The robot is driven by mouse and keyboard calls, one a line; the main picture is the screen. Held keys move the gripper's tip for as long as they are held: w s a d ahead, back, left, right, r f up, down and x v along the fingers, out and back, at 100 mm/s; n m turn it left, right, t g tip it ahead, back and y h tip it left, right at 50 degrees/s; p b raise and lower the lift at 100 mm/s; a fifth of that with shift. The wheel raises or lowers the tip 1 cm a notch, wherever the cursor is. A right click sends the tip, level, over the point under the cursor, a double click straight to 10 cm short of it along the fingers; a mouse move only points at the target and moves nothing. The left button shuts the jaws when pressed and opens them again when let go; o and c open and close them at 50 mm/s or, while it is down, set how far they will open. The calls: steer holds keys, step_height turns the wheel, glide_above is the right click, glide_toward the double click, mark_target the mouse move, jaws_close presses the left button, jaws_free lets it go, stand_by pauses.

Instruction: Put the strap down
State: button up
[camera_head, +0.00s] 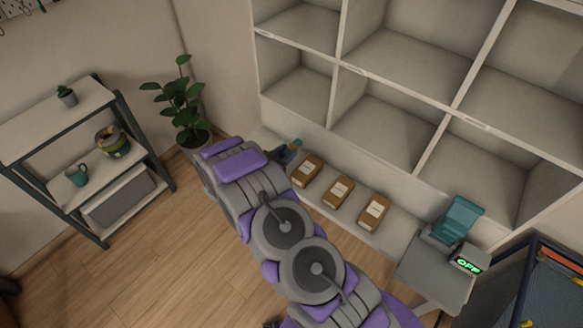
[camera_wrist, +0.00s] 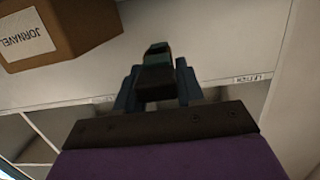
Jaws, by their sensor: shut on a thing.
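In the wrist view my gripper (camera_wrist: 157,82) is shut on a small dark teal piece (camera_wrist: 156,62), which seems to be the strap. Only a short part of it shows between the two blue fingers. I cannot tell whether the strap touches the ledge.
Two more brown boxes (camera_head: 338,190) (camera_head: 373,211) stand on the ledge; a labelled box (camera_wrist: 60,30) is close in the wrist view. Empty cubbies (camera_head: 385,125) rise above. A teal device (camera_head: 458,220) and an "OFF" display (camera_head: 468,264) are at right. A plant (camera_head: 180,105) stands left.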

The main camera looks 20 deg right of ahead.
step_height(320, 180, down, 6)
steer(key=shift+f+b, duration=0.25)
steer(key=shift+b, duration=0.35)
steer(key=shift+r, duration=0.1)
steer(key=o, duration=0.8)
steer(key=shift+c, duration=0.2)
steer(key=p+v, duration=0.2)
steer(key=v, duration=1)
